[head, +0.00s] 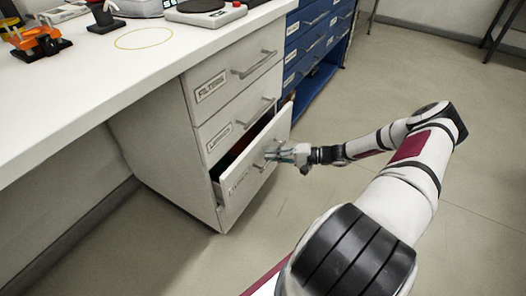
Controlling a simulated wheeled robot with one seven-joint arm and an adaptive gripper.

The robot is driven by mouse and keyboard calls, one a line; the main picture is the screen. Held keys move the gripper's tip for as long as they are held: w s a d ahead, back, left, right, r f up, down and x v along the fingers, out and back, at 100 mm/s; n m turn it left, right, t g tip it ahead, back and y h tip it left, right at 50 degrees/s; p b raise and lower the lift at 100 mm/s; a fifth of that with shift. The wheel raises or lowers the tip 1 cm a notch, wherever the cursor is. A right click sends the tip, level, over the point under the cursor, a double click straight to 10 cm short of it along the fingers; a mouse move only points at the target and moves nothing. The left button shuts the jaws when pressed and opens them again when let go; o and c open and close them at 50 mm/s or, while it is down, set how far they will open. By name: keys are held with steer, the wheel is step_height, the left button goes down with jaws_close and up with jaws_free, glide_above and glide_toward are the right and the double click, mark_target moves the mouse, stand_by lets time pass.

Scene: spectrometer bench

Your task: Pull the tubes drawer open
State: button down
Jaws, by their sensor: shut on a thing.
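The white drawer unit (165,150) stands under the bench and has a column of three drawers. The lowest drawer (240,182) is pulled partly out, and a dark gap with something red shows above its front. Its label is too blurred to read, so I cannot confirm that it is the tubes drawer. My gripper (275,155) is at this drawer's front, shut on its handle (263,165). The fingers hide part of the handle. The top drawer (235,85), labelled filters, and the middle drawer (240,118) are closed.
The white bench top (90,75) carries an orange device (38,42), a small black stand (105,20) and a grey plate device (205,10). A blue drawer cabinet (312,45) stands behind the white unit. The floor (340,110) in front of the drawers is free.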

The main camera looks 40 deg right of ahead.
steer(key=s+d+b, duration=0.1)
steer(key=s+d, duration=0.3)
steer(key=s, duration=0.7)
steer(key=s+d+b, duration=0.1)
steer(key=s+d, duration=0.3)
steer(key=s, duration=0.7)
steer(key=s+d+b, duration=0.1)
steer(key=s+d, duration=0.3)
steer(key=s, duration=0.8)
steer(key=shift+d, duration=0.2)
steer(key=c, duration=2)
jaws_free()
steer(key=shift+o, duration=0.2)
steer(key=shift+s+d, duration=0.1)
steer(key=v, duration=1.1)
steer(key=shift+s+d+r, duration=0.15)
steer(key=shift+s+d, duration=0.1)
steer(key=shift+s, duration=0.05)
